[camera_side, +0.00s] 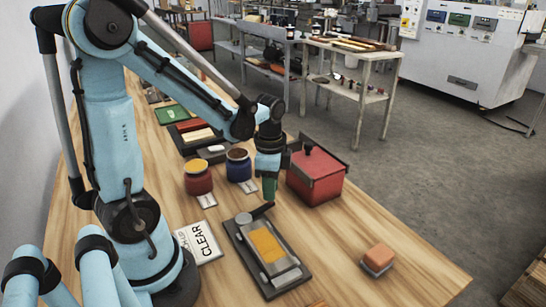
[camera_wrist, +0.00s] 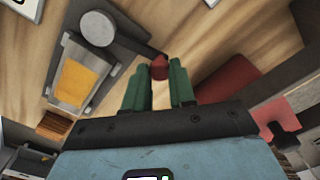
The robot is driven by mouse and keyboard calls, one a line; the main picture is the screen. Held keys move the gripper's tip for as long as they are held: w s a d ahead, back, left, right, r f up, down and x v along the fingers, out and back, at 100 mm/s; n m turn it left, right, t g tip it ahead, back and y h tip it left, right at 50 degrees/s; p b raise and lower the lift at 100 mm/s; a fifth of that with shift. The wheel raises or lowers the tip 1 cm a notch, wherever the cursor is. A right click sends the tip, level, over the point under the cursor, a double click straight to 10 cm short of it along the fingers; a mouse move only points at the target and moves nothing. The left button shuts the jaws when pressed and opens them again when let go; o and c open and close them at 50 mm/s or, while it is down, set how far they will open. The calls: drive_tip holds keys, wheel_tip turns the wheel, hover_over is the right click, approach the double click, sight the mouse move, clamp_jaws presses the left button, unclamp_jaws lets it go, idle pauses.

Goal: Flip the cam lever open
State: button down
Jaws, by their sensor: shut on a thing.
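The cam lever is on a dark clamp fixture (camera_side: 283,287) on the wooden bench. Its round grey cam (camera_side: 244,218) is at the fixture's far end, with the dark lever arm (camera_side: 262,211) reaching right toward my gripper (camera_side: 269,192). A yellow-orange panel (camera_side: 267,245) lies on the fixture. In the wrist view the grey cam (camera_wrist: 97,27) is at upper left, and the lever ends in a red knob (camera_wrist: 158,68). My gripper's green fingers (camera_wrist: 159,72) are shut on this knob, one on each side. The fingers hide part of it.
A red lidded box (camera_side: 315,178) stands close to the right of my gripper. A red jar (camera_side: 198,178) and a blue jar (camera_side: 239,165) stand behind. A "CLEAR" card (camera_side: 199,242) lies left of the fixture, an orange block (camera_side: 378,257) to the right.

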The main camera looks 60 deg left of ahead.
drive_tip(key=shift+d+m, duration=0.25)
drive_tip(key=shift+m, duration=0.05)
drive_tip(key=c, duration=0.9)
unclamp_jaws()
drive_tip(key=shift+c, duration=0.2)
drive_tip(key=shift+r, duration=0.1)
wheel_tip(320, 180, up, 12)
drive_tip(key=d+f+n+t, duration=0.3)
drive_tip(key=d+n+t, duration=0.4)
drive_tip(key=d+n, duration=0.1)
drive_tip(key=shift+s+d, duration=0.2)
